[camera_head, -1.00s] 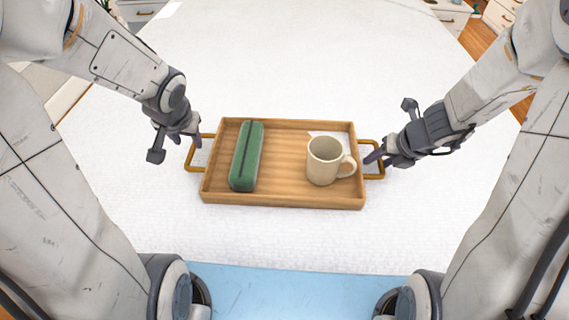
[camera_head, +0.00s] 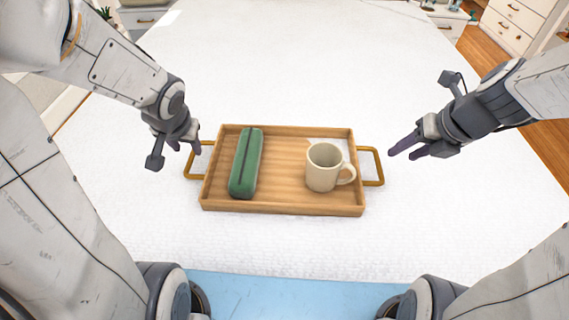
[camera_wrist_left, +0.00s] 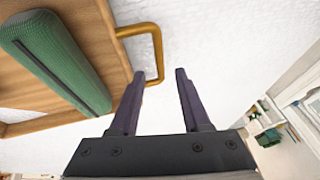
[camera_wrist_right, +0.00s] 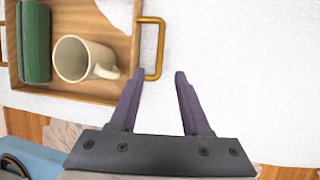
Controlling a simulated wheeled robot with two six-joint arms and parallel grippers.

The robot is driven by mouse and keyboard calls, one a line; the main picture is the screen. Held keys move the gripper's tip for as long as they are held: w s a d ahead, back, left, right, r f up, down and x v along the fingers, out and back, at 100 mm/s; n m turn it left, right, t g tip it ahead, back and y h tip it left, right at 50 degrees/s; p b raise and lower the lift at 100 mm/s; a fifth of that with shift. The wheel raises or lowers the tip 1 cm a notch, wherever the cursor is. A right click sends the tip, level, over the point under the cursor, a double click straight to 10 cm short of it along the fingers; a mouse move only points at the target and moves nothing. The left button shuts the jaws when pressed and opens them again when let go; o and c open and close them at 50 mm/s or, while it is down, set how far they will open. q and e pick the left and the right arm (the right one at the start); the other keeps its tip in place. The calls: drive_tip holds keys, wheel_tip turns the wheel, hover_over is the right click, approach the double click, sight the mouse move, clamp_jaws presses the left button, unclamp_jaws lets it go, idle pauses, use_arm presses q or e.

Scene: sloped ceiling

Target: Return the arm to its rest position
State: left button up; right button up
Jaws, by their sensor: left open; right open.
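My left gripper (camera_head: 176,148) is open beside the left handle of the wooden tray (camera_head: 285,207). In the left wrist view, the brass handle (camera_wrist_left: 157,50) lies just ahead of the open fingers (camera_wrist_left: 160,78), with nothing held between them. My right gripper (camera_head: 400,150) is open and empty, to the right of the tray's right handle (camera_head: 381,168) and apart from it. The right wrist view shows that handle (camera_wrist_right: 160,45) beyond the empty fingers (camera_wrist_right: 160,76). A green case (camera_head: 246,163) and a cream mug (camera_head: 322,168) stand in the tray.
The tray rests on a white-covered table (camera_head: 300,70) with wide clear room behind it. A light blue surface (camera_head: 290,290) lies in front of the table. White drawers (camera_head: 510,25) stand at the back right.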

idle(0.5)
